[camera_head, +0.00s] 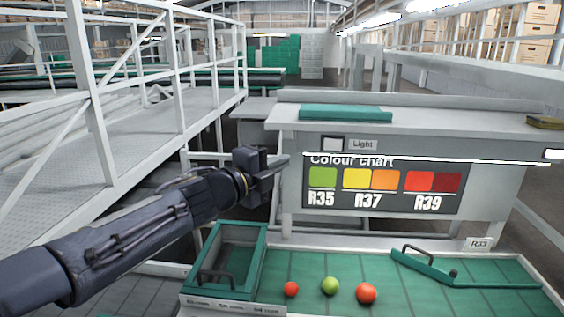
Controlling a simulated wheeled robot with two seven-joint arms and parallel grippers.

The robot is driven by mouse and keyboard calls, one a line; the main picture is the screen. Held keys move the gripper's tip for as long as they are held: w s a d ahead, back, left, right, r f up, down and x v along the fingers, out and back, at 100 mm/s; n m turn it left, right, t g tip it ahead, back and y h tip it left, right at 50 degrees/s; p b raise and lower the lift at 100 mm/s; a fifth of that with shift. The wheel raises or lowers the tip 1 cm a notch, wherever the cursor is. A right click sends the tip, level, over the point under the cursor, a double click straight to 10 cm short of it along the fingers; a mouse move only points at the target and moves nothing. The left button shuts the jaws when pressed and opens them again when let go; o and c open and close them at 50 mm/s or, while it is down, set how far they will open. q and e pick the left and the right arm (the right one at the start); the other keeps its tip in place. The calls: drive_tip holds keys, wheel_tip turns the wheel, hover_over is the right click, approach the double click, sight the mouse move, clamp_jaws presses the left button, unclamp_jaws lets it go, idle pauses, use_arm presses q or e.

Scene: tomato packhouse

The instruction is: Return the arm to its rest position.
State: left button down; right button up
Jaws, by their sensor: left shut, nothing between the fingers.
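My left arm (150,225) reaches in from the lower left. Its gripper (284,161) is shut and empty, held in the air in front of the grey bench and just left of the colour chart (383,185). It points to the right and touches none of the tomatoes. My right gripper is not in view.
Below are a green-lined tray (400,300) with a small red tomato (291,289), a green tomato (330,286) and a larger red tomato (366,293). A green bin (256,262) stands left of them. White railings (90,100) rise at left.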

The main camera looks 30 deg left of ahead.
use_arm(q)
drive_tip(key=s+f+n+g+y, duration=0.55)
drive_tip(key=s+f+n, duration=0.65)
drive_tip(key=f+n, duration=0.3)
drive_tip(key=s+d+f+n+g+h, duration=0.6)
drive_tip(key=s+d+f, duration=0.4)
drive_tip(key=s+d, duration=0.2)
drive_tip(key=shift+s+d+f+n+g, duration=0.3)
drive_tip(key=shift+s+n+g, duration=0.1)
drive_tip(key=shift+s, duration=0.6)
